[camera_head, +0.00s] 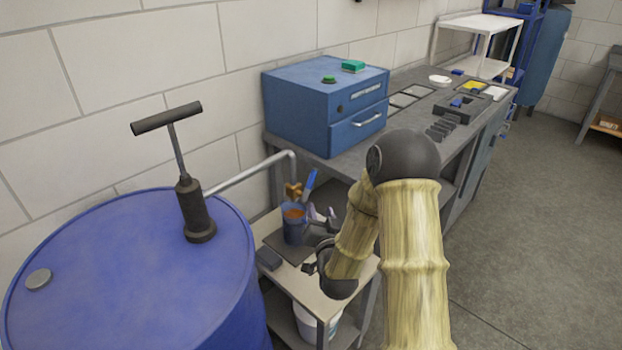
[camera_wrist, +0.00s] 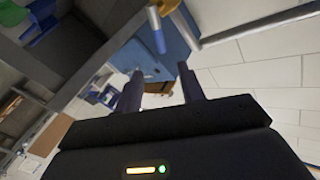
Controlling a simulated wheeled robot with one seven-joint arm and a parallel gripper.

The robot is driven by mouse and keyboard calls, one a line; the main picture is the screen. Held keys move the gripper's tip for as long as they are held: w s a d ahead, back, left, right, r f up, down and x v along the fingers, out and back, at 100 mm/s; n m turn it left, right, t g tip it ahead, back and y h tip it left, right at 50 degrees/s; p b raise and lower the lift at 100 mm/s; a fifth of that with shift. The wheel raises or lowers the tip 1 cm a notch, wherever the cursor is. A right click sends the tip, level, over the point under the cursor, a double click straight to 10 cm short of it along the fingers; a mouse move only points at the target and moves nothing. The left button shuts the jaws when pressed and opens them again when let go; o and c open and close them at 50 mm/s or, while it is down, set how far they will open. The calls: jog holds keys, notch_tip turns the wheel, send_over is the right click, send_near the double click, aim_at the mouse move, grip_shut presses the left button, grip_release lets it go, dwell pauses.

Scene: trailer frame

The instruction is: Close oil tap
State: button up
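The oil tap (camera_head: 294,190) is a small brass valve at the end of a grey pipe (camera_head: 250,174), with a blue lever handle (camera_head: 310,182) tilted up to the right. A blue mug (camera_head: 293,232) with orange-brown contents stands below it. My gripper (camera_head: 318,214) is just right of the mug, below the handle, partly hidden by my arm. In the wrist view my gripper (camera_wrist: 160,88) is open, with its fingers apart. The blue handle (camera_wrist: 156,35) shows beyond the fingers, near the top, apart from them. The brass tap (camera_wrist: 165,6) is cut by the top edge.
A blue drum (camera_head: 110,290) with a black hand pump (camera_head: 194,208) stands at left. The mug stands on a small side table (camera_head: 290,276). A workbench (camera_head: 420,105) with a blue drawer cabinet (camera_head: 318,100) stands behind. Open floor lies to the right.

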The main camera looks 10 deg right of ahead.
aim_at(313, 180)
jog(key=w, duration=0.5)
jog(key=w+p, duration=0.1)
jog(key=w, duration=1.1)
jog(key=shift+w+d+p, duration=0.2)
jog(key=shift+d+p, duration=0.1)
jog(key=shift+p, duration=0.1)
jog(key=shift+c, duration=0.2)
grip_shut()
